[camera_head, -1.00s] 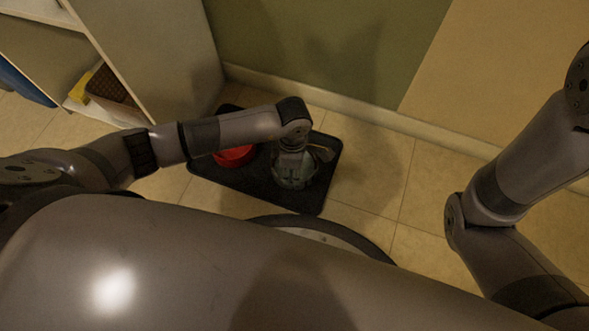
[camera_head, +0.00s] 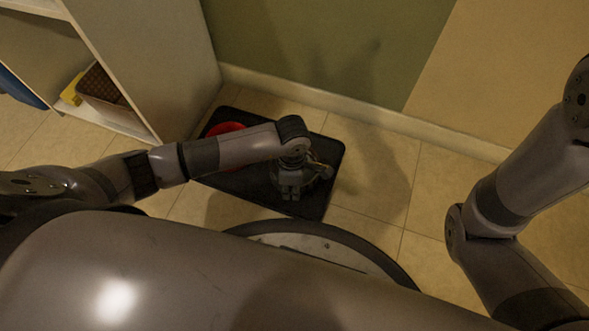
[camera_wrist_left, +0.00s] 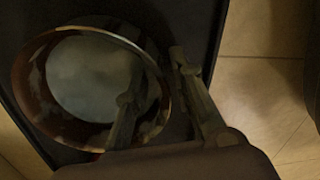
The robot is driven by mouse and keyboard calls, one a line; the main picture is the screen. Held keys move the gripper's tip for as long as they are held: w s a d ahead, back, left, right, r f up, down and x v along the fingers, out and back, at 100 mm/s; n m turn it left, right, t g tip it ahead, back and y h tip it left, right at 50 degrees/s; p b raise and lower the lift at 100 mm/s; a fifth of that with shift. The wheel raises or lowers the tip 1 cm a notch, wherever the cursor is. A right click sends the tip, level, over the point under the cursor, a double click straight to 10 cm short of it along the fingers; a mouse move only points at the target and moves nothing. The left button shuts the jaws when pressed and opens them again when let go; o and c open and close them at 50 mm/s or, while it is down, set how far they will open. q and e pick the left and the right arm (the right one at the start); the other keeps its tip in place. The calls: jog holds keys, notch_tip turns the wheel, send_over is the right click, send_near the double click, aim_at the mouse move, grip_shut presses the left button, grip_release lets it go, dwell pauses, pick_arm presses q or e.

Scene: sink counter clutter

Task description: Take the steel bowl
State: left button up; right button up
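The steel bowl (camera_wrist_left: 85,78) stands on a black mat (camera_head: 262,193) and fills the left of the left wrist view. I cannot tell whether either finger touches the rim. My right gripper is out of view; only the right arm shows.
A shelf unit (camera_head: 150,60) with a brown basket (camera_head: 103,92) stands at the left. The wall is behind the mat. Tiled floor (camera_head: 375,190) to the mat's right is clear.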

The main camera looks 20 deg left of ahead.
pick_arm(q)
grip_shut()
jog(key=shift+r, duration=0.1)
dwell(0.5)
